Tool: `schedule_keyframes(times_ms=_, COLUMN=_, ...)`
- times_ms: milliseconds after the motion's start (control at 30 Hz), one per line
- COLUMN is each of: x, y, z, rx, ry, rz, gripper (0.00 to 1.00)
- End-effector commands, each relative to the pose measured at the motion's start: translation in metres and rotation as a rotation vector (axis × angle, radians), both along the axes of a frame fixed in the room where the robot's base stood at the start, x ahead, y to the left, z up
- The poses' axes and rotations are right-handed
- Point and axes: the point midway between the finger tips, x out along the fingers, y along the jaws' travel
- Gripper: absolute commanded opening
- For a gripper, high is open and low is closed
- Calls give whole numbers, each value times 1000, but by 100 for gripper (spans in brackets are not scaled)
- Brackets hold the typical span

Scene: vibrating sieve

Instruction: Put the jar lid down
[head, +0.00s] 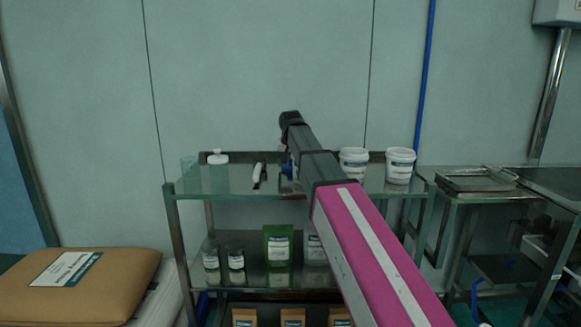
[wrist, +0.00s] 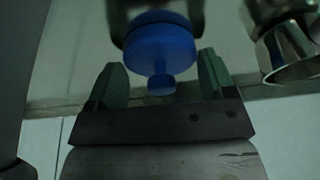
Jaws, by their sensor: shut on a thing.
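The blue jar lid (wrist: 158,45) shows in the wrist view as a round disc with a small knob, between the two fingers of my gripper (wrist: 161,66). My gripper is shut on it. In the head view, a small blue patch (head: 287,168), likely the lid, shows beside my arm just above the top shelf. My arm hides most of my gripper there. I cannot tell whether the lid touches the shelf.
The glass top shelf (head: 225,181) holds a white bottle (head: 217,157), a white-handled tool (head: 258,175) and white tubs (head: 400,166). A shiny metal vessel (wrist: 290,50) stands right of my gripper in the wrist view. Jars and pouches fill the lower shelf.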

Motion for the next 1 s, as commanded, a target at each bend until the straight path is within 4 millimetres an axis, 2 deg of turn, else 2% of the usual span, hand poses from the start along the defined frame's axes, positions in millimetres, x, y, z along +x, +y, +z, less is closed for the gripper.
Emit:
schedule_keyframes(times_ms=333, x=1, y=0, z=10, rx=0, ry=-1, rz=0, gripper=51)
schedule_keyframes(times_ms=467, x=1, y=0, z=25, rx=0, ry=-1, rz=0, gripper=51)
schedule_keyframes(times_ms=567, x=1, y=0, z=43, rx=1, ry=-2, rz=0, gripper=50)
schedule_keyframes(times_ms=800, x=-38, y=37, z=71, rx=0, ry=-2, rz=3, gripper=50)
schedule_keyframes(times_ms=1000, x=-63, y=63, z=93, rx=1, ry=-1, rz=1, gripper=50)
